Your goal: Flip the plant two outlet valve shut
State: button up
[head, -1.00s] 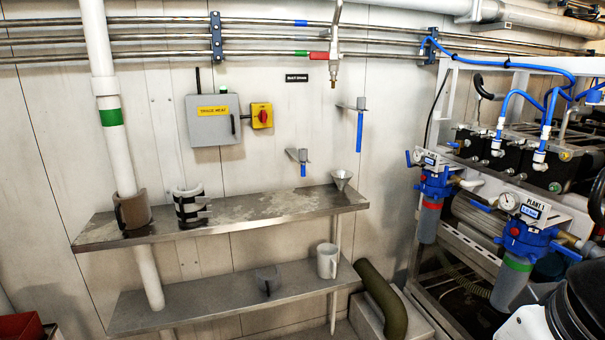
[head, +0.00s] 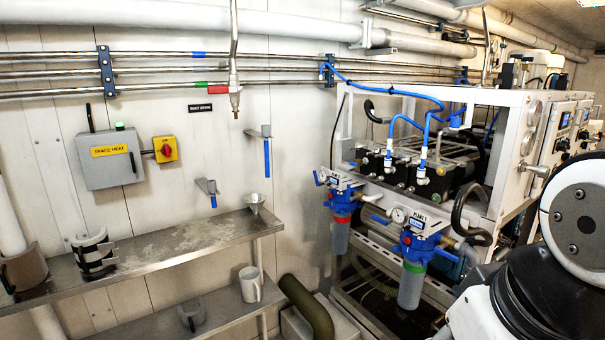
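Two blue-headed filter housings hang on the front of the white-framed rack. The right filter (head: 412,283) has a green band and a label that reads Plant 1. The left filter (head: 340,232) has a red band, and its label is too small to read. A small blue lever (head: 318,177) sticks up at the left of the left filter, and another blue lever (head: 380,220) lies low on its right side. I cannot tell which lever is the outlet valve. My arm fills the lower right of the head view, but my gripper is out of view.
The white rack (head: 520,150) with black pumps and blue hoses stands right of centre. A steel shelf (head: 180,252) on the left wall holds clamps and a funnel. A dark green pipe (head: 308,308) rises near the rack.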

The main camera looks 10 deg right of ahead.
aim_at(318, 183)
jog(key=i+j+z, duration=0.2)
jog(key=z, duration=0.3)
jog(key=i+j+z, duration=0.3)
jog(key=z, duration=0.2)
jog(key=i+j, duration=0.15)
jog(key=j, duration=0.2)
jog(key=i+j+z, duration=0.1)
jog(key=j, duration=0.3)
jog(key=i+j+z, duration=0.1)
jog(key=j, duration=0.3)
jog(key=i+j, duration=0.25)
jog(key=j, duration=0.15)
jog(key=i+j+z, duration=0.1)
jog(key=j, duration=0.25)
jog(key=i+j, duration=0.15)
jog(key=j, duration=0.25)
jog(key=i+j+z, duration=0.1)
jog(key=j, duration=0.35)
